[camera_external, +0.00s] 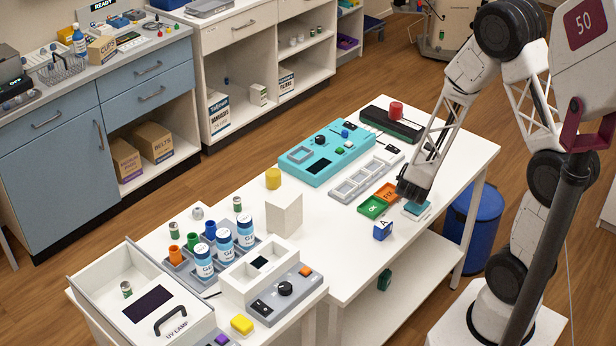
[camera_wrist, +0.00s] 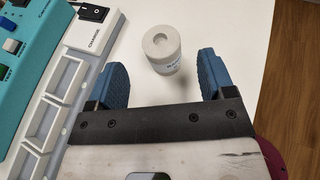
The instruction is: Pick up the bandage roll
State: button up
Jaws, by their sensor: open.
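The bandage roll (camera_wrist: 162,49) is a pale cylinder with a round hollow in its top and blue lettering on its side. In the wrist view it stands upright on the white table, at the top centre. My gripper (camera_wrist: 161,68) is open, with its blue fingers apart to the left and right of the roll in the picture. Nothing is held, and I cannot tell the height of the fingers over the table. In the external view my gripper (camera_external: 413,188) is over the right part of the table, and I cannot make out the roll there.
A white charger strip (camera_wrist: 62,88) and a teal panel (camera_wrist: 28,45) lie left of the roll.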

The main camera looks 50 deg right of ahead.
jog(key=shift+w+d+f, duration=0.1)
jog(key=shift+d, duration=0.15)
jog(key=shift+x, duration=2.55)
jog(key=c, duration=1)
